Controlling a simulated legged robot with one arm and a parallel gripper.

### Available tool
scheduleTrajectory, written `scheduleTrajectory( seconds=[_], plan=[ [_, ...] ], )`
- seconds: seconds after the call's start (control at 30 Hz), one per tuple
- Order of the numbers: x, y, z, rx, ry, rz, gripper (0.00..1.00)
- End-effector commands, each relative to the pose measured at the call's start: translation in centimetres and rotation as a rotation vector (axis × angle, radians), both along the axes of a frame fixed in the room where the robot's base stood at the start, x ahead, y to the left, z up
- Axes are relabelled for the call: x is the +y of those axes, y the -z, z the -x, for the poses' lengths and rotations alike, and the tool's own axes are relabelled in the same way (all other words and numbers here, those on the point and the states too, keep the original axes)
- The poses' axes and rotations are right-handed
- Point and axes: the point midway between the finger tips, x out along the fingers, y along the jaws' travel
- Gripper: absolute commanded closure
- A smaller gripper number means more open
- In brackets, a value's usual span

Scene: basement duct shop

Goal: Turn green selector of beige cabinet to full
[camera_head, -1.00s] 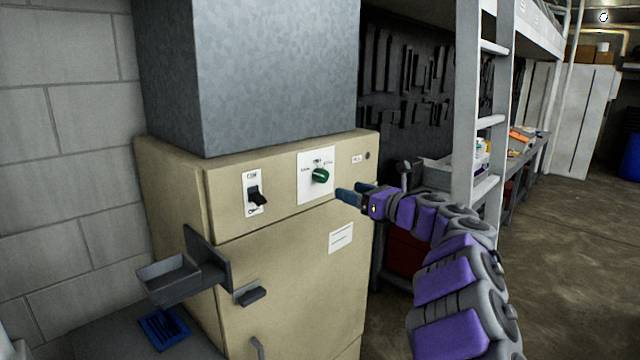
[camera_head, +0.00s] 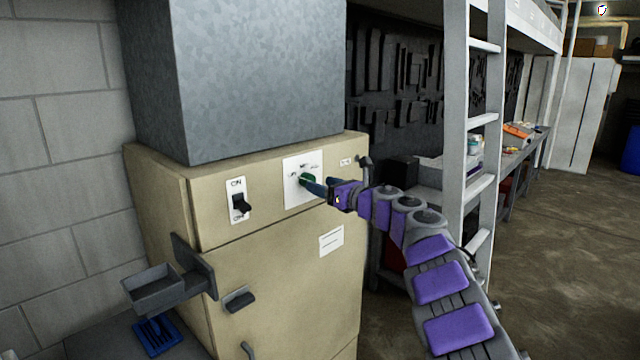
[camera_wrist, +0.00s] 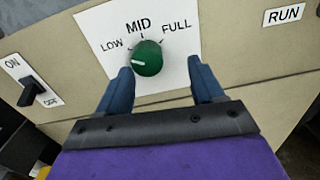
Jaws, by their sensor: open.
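The beige cabinet (camera_head: 285,270) stands at left centre, with a white selector plate on its upper front. The green selector (camera_head: 307,180) is a round knob on that plate. In the wrist view the green selector (camera_wrist: 148,58) sits below the labels LOW, MID and FULL. Its white mark is on the left side, towards the LOW side. My gripper (camera_head: 316,187) is at the plate, partly covering the knob in the head view. In the wrist view my gripper (camera_wrist: 160,73) is open, its blue fingers left and right of the knob. I cannot tell whether they touch it.
A black ON/OFF switch (camera_head: 241,204) is left of the selector plate. A grey tray bracket (camera_head: 160,283) juts from the cabinet's left side. A grey duct (camera_head: 260,80) rises from its top. A ladder (camera_head: 480,130) and workbench stand to the right. Open floor lies at far right.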

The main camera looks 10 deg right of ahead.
Motion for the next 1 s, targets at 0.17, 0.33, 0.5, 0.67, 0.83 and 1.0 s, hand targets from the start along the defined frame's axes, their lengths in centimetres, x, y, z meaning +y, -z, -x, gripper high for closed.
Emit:
scheduleTrajectory(
  seconds=[0.17,0.33,0.5,0.67,0.83,1.0],
  plan=[
    [1.8,-0.2,-0.6,-0.004,-0.003,0.011,0.33],
    [2.5,-0.1,-0.9,-0.005,-0.004,0.015,0.33],
    [3.0,-0.1,-0.9,-0.004,-0.010,0.015,0.33],
    [3.4,-0.2,-0.9,-0.005,-0.010,0.018,0.53],
    [3.6,-0.3,-0.9,-0.007,-0.010,0.019,0.69],
    [3.5,-0.3,-1.1,-0.008,-0.009,0.015,0.85]
  ],
)
